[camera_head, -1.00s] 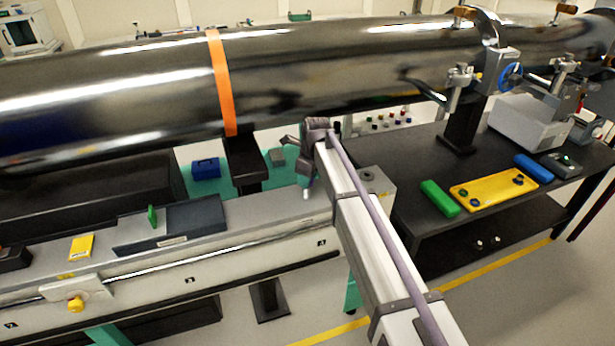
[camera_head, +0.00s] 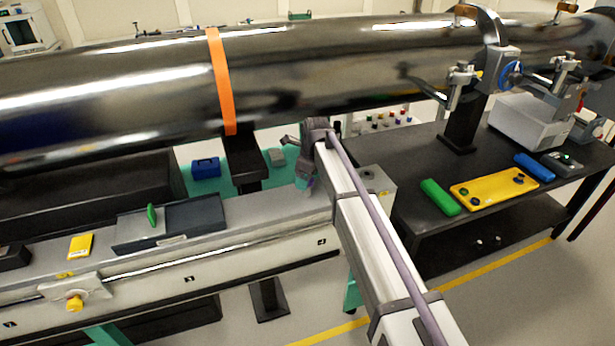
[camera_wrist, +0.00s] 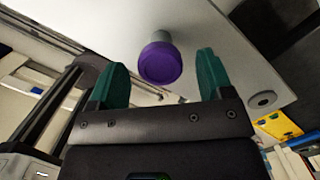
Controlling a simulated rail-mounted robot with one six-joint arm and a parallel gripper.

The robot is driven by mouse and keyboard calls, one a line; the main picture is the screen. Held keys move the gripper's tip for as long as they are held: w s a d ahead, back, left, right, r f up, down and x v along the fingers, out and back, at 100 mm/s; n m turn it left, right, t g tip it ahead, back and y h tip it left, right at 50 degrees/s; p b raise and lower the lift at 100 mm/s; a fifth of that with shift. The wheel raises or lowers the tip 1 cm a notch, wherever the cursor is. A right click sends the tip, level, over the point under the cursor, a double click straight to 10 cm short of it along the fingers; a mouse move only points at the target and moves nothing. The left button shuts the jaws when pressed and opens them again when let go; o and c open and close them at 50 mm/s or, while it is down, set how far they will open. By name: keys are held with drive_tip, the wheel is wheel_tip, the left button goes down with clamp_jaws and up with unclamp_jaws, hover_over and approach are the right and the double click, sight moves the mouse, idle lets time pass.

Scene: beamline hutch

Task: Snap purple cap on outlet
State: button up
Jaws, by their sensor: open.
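In the wrist view a round purple cap (camera_wrist: 160,64) faces me, with a short pale cylinder (camera_wrist: 160,38) behind it, against a light grey surface. I cannot tell whether the cap is fully seated on the cylinder or whether that cylinder is the outlet. My gripper (camera_wrist: 160,72) has two teal fingers, spread wide on either side of the cap, with a visible gap to each. In the head view my gripper (camera_head: 304,182) is small and dark at the end of my arm, above the bench; the purple cap cannot be made out there.
A large dark pipe (camera_head: 330,75) with an orange band (camera_head: 221,80) runs across above the bench. A grey box (camera_head: 375,185) stands right beside my arm. A black table (camera_head: 420,155) at right holds a yellow plate (camera_head: 490,188), and green and blue blocks.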

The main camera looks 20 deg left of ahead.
wheel_tip(320, 180, up, 11)
drive_tip(key=d+p, duration=0.1)
drive_tip(key=p, duration=0.9)
drive_tip(key=shift+d+f+p, duration=0.15)
drive_tip(key=shift+d+p, duration=0.15)
drive_tip(key=shift+p, duration=0.05)
drive_tip(key=shift+s, duration=0.1)
drive_tip(key=s+d+f+n+b, duration=0.1)
drive_tip(key=s+d+n, duration=0.5)
drive_tip(key=d, duration=0.8)
drive_tip(key=s+d+f+n+h+b, duration=0.1)
drive_tip(key=s+d+n, duration=0.5)
drive_tip(key=s+d, duration=0.5)
drive_tip(key=s+d+f+n+b, duration=0.1)
drive_tip(key=s+d+n, duration=0.6)
drive_tip(key=d, duration=1)
drive_tip(key=shift+s+f+h, duration=0.3)
drive_tip(key=shift+s+f, duration=0.05)
drive_tip(key=shift+s, duration=0.35)
